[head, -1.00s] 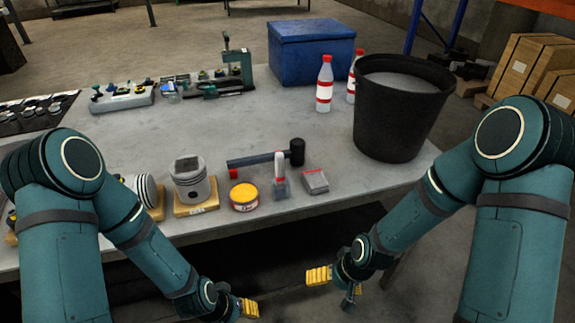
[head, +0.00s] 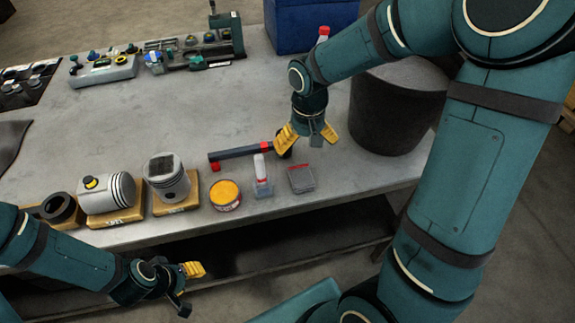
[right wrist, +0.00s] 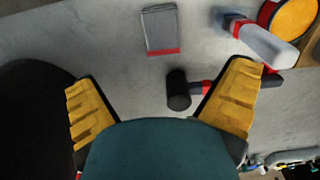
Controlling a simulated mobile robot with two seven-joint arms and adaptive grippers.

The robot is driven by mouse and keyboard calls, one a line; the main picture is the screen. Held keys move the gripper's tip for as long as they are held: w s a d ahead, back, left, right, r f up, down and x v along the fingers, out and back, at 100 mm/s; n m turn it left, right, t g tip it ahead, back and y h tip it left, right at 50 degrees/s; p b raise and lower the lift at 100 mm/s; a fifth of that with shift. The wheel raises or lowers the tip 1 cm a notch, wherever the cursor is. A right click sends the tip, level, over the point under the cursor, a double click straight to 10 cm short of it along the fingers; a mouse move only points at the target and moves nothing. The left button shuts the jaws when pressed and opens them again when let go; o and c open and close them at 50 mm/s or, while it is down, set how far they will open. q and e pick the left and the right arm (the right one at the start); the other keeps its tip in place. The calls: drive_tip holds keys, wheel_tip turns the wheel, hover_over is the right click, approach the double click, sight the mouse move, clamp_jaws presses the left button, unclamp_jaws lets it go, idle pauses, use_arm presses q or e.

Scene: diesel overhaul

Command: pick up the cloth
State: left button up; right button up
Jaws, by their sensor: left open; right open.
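The cloth (head: 302,180) looks like a small folded grey pad with a red edge. It lies flat near the table's front edge, and also shows at the top of the right wrist view (right wrist: 160,28). My right gripper (head: 308,140) is open and empty above the table, beyond the cloth in the head view. In the right wrist view the open fingers (right wrist: 165,85) have the black hammer head between them, lower down, with the cloth further off. My left gripper (head: 190,285) is open and empty, off the table's front edge at lower left.
A hammer (head: 235,153) lies behind the cloth, its head partly hidden by my right finger. A black bucket (head: 390,125) stands to the right. The table's middle is clear.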

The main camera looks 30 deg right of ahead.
drive_tip(key=b, duration=0.2)
hover_over(301, 175)
drive_tip(key=f, duration=0.7)
drive_tip(key=shift+s+d+f, duration=0.1)
drive_tip(key=shift+s+f, duration=0.25)
drive_tip(key=shift+f, duration=0.05)
drive_tip(key=shift+w+f+b, duration=0.15)
drive_tip(key=shift+w+f, duration=0.05)
drive_tip(key=shift+f, duration=1.25)
drive_tip(key=shift+w+f+b, duration=0.15)
drive_tip(key=shift+w+f, duration=0.05)
drive_tip(key=shift+f, duration=1.2)
drive_tip(key=c, duration=1.3)
